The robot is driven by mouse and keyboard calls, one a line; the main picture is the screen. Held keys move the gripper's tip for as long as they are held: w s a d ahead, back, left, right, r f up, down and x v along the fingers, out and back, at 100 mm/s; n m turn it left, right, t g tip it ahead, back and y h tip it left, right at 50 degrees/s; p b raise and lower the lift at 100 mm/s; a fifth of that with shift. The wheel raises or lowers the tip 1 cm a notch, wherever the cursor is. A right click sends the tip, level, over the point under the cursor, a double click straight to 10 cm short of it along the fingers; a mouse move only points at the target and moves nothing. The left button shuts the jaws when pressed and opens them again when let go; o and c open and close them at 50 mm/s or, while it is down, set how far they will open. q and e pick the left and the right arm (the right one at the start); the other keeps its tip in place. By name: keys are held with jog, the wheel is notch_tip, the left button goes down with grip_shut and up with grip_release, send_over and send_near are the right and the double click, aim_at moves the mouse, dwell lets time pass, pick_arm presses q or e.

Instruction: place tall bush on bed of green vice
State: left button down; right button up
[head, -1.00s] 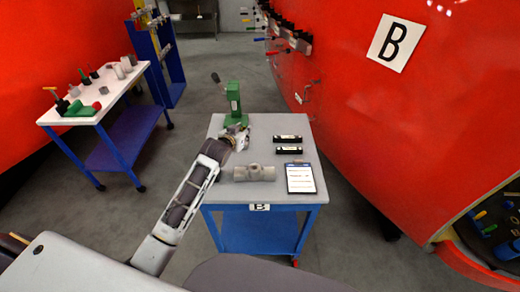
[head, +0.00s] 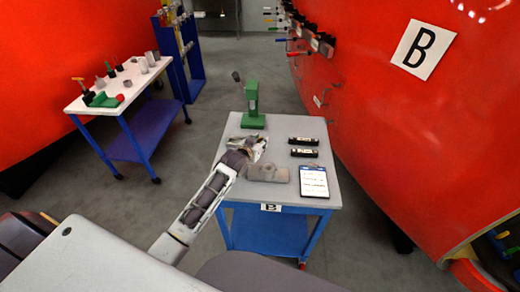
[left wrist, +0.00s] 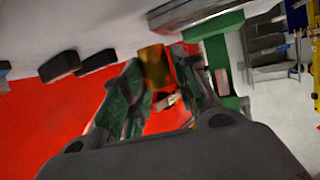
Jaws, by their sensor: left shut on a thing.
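The green vice (head: 253,108) stands upright at the far edge of the grey-topped table, with a dark handle at its upper left. Part of it shows in the left wrist view (left wrist: 224,66), to the right of my fingers. My left gripper (head: 257,146) is over the table, on the near side of the vice and apart from it. In the left wrist view, its fingers are shut on a brass-coloured cylinder, the tall bush (left wrist: 153,67). The bush is too small to make out in the head view. My right gripper is not in view.
Two black blocks (head: 303,147) and a clipboard (head: 314,181) lie on the table's right side. A white-topped cart (head: 112,92) with small parts stands at left. Red curved walls flank both sides.

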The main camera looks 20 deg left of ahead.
pick_arm(q)
jog(key=shift+f, duration=0.25)
jog(key=shift+f, duration=1.75)
jog(key=shift+f, duration=0.1)
jog(key=c, duration=1.1)
grip_release()
jog(key=shift+v, duration=6.05)
